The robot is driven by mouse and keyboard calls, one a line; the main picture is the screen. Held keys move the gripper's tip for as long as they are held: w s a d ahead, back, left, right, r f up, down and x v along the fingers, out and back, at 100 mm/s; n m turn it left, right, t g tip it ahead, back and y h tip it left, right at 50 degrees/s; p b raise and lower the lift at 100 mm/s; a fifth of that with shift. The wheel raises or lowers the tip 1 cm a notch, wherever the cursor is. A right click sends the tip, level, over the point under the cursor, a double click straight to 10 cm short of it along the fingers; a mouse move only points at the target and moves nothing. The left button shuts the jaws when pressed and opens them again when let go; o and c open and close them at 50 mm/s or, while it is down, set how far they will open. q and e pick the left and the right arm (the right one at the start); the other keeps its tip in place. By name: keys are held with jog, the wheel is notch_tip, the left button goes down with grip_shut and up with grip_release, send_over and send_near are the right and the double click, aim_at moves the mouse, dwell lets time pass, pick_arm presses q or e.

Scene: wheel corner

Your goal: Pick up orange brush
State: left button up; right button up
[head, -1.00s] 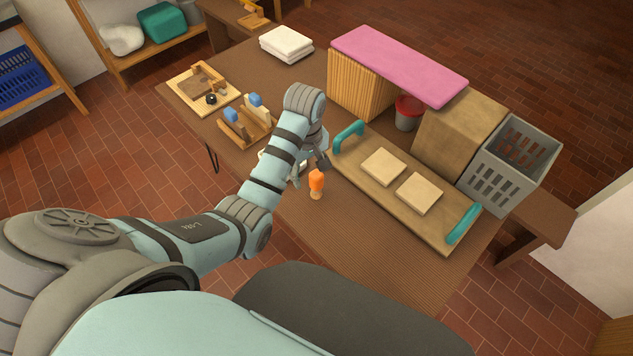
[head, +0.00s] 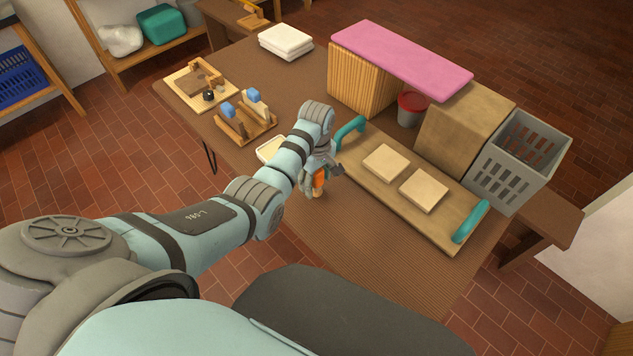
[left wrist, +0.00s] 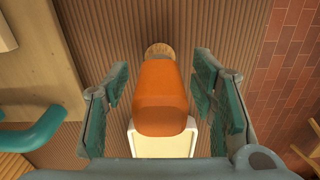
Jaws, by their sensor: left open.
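The orange brush (head: 319,180) stands on the brown table (head: 350,255), partly hidden by my left gripper (head: 322,176) in the head view. In the left wrist view the brush (left wrist: 162,98) shows its orange body and a tan round end. It lies between the two teal-padded fingers of my left gripper (left wrist: 162,105). The fingers are open, with a gap on each side of the brush. My right gripper is in neither view.
A wooden board (head: 405,215) with teal handles and two tan blocks (head: 424,190) lies just right of the gripper. A cream dish (head: 270,148) is close on the left. A wooden rack (head: 246,122) stands behind it. The front of the table is clear.

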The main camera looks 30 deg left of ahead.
pick_arm(q)
jog(key=shift+r, duration=0.1)
grip_shut()
